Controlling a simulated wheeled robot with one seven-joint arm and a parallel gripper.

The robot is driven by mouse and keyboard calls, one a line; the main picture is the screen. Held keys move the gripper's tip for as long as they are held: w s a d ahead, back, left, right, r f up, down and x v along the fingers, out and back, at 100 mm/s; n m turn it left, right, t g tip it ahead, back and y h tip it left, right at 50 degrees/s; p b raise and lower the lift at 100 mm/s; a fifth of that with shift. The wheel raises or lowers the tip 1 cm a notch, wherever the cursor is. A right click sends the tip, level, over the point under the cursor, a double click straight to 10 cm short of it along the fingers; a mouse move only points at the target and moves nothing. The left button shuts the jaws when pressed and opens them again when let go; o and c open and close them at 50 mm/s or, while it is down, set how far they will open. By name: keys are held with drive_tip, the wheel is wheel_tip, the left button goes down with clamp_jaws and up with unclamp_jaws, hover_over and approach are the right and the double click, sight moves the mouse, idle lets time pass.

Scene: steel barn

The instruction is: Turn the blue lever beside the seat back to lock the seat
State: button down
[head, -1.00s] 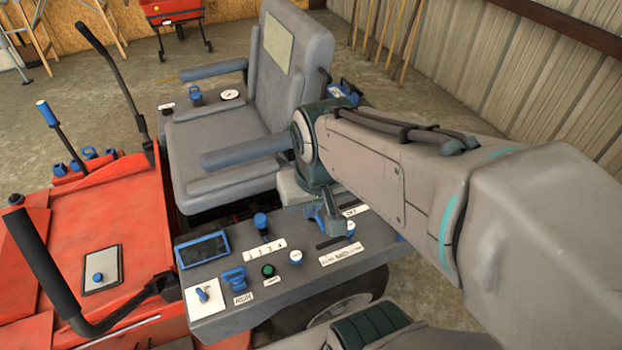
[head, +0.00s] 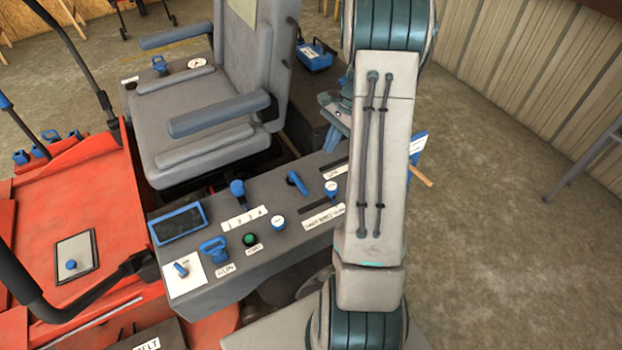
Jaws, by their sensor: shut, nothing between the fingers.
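The grey seat (head: 195,110) with its upright back (head: 240,65) stands left of my arm. A blue handle-like part (head: 316,55) sits on the dark deck to the right of the seat back; I cannot tell for sure whether it is the lever. A dark thin bar (head: 294,30) runs along the seat back's right edge. My gripper (head: 335,112) is shut and empty, partly hidden behind my arm. It is over the right side of the deck, nearer the camera than the blue part and apart from it.
The side console (head: 230,270) carries a screen (head: 179,225), a blue knob lever (head: 237,188), a slanted blue lever (head: 297,183) and a green button (head: 250,239). The blue-grey armrest (head: 218,115) lies left of my gripper. Open floor (head: 500,220) is at right.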

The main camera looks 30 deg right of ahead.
sight(299, 184)
drive_tip(key=shift+m+y, duration=0.3)
drive_tip(key=shift+m, duration=0.5)
drive_tip(key=d+f, duration=0.1)
drive_tip(key=f, duration=0.1)
drive_tip(key=d+f, duration=0.1)
drive_tip(key=shift+w+d+f, duration=0.2)
drive_tip(key=shift+d+f, duration=0.15)
drive_tip(key=x, duration=0.9)
drive_tip(key=shift+a+f+b, duration=0.15)
drive_tip(key=shift+b, duration=0.15)
drive_tip(key=a, duration=0.3)
drive_tip(key=shift+a, duration=0.6)
drive_tip(key=shift+s, duration=0.1)
